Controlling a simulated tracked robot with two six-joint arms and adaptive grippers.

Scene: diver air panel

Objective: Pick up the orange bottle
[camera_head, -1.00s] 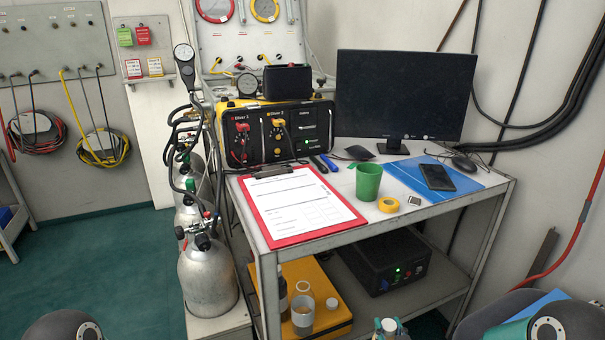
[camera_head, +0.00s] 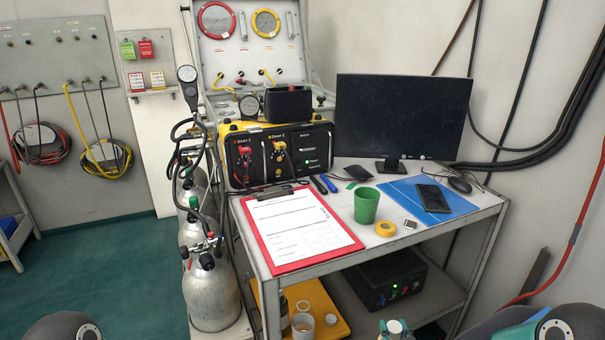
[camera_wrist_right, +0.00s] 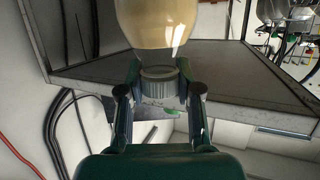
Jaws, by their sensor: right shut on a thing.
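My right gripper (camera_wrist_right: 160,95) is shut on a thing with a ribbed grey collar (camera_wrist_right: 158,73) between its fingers. Beyond the collar is a rounded, pale cream-orange body (camera_wrist_right: 158,22), cut off by the top edge of the right wrist view. It looks like the orange bottle, but its full shape and colour do not show. In the head view the right gripper (camera_head: 394,329) is at the bottom edge, in front of the bench, with a small whitish top between its teal fingers. My left gripper is not in view.
The bench top holds a red clipboard (camera_head: 267,230), green cup (camera_head: 366,206), yellow tape roll (camera_head: 385,229) and monitor (camera_head: 403,115). On the lower shelf are a yellow case (camera_head: 328,301), white cup (camera_head: 303,326) and black box (camera_head: 381,281). Gas cylinders (camera_head: 211,295) stand left of the bench.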

